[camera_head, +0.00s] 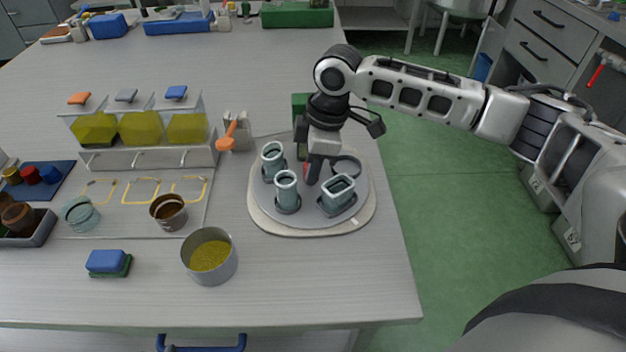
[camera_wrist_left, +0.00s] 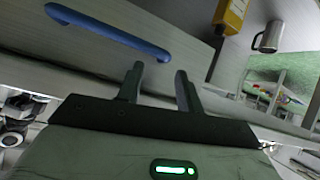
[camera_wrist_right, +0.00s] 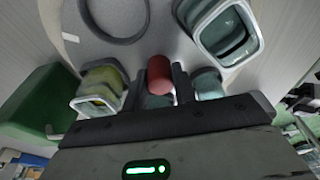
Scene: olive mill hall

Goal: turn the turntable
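The turntable (camera_head: 312,214) is a round grey disc on a pale base, right of the table's middle. Teal cups (camera_head: 286,188) stand on it in dark rings; one ring (camera_head: 346,166) is empty. In the right wrist view a cup with yellow-green contents (camera_wrist_right: 100,90) also stands on it. A red knob (camera_wrist_right: 160,75) rises from the disc. My right gripper (camera_head: 312,172) reaches down over the disc, its fingers closed around the knob. My left gripper (camera_wrist_left: 157,80) is open and empty, by a blue handle (camera_wrist_left: 108,30) below the tabletop. It is hidden in the head view.
A rack with yellow-green hoppers (camera_head: 139,129) stands left of the turntable. A metal pot (camera_head: 210,256) of yellow contents, a brown cup (camera_head: 169,211) and a blue sponge (camera_head: 106,260) are at the left front. A green box (camera_wrist_right: 40,105) is close behind my right gripper.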

